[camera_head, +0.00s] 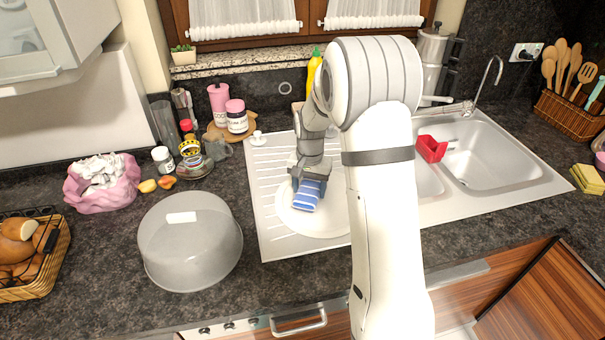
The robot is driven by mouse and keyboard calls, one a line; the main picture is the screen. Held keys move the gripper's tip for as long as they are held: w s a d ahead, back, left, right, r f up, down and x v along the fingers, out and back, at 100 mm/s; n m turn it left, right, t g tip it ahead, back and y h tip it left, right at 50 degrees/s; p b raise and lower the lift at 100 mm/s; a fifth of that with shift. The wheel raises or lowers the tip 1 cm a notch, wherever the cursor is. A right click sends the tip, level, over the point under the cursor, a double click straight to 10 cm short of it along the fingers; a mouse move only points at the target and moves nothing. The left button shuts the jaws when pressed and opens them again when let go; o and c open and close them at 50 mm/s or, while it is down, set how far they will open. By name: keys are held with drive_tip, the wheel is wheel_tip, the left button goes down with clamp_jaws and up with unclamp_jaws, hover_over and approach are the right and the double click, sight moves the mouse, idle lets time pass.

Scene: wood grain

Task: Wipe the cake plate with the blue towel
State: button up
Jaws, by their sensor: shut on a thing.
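My gripper (309,176) is over the sink's drainboard, pointing down, and is shut on the blue towel (307,196). The towel is blue with white stripes and hangs below the fingers. The white cake plate (297,224) lies on the drainboard under the towel. The towel appears to be at the plate's surface, but I cannot tell how firmly it touches. My arm hides the right side of the plate.
A grey translucent cake cover (190,245) stands on the counter left of the drainboard (268,190). Jars, a wooden board and a pink bag (102,183) are behind it. A red holder (432,149) sits at the sink basins. A yellow bottle (314,70) stands behind my arm.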

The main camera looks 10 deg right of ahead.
drive_tip(key=shift+a, duration=0.8)
drive_tip(key=shift+a+r, duration=0.25)
drive_tip(key=shift+r+p, duration=2.25)
drive_tip(key=shift+r, duration=1.55)
